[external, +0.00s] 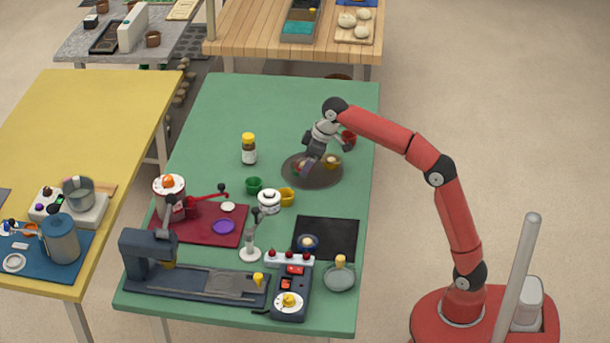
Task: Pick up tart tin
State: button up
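No object can be named the tart tin with certainty at this size. A dark round tray (322,182) lies on the green table, with a small yellow-brown cup (331,162) on its right part. My gripper (306,168) points down over the left part of the tray. A small reddish and green item (297,167) shows beside the fingers, partly hidden by them. Whether the fingers are open or touch it cannot be told. A shallow purple dish (223,227) lies on the red mat, away from my gripper. A red cup (348,137) shows behind my wrist.
A yellow-capped jar (249,149) stands left of the tray. Green (254,185) and yellow (286,197) cups and a white pot (269,202) stand in front. A black mat (340,238) and machines fill the near end. The far part of the green table (255,105) is clear.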

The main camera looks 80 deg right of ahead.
jog(key=c, duration=0.9)
jog(key=shift+r, duration=0.15)
notch_tip(320, 180, up, 6)
jog(key=p, duration=0.3)
jog(key=shift+w, duration=0.1)
jog(key=shift+r, duration=1.35)
jog(key=b, duration=0.8)
send_near(311, 183)
jog(key=x, duration=0.6)
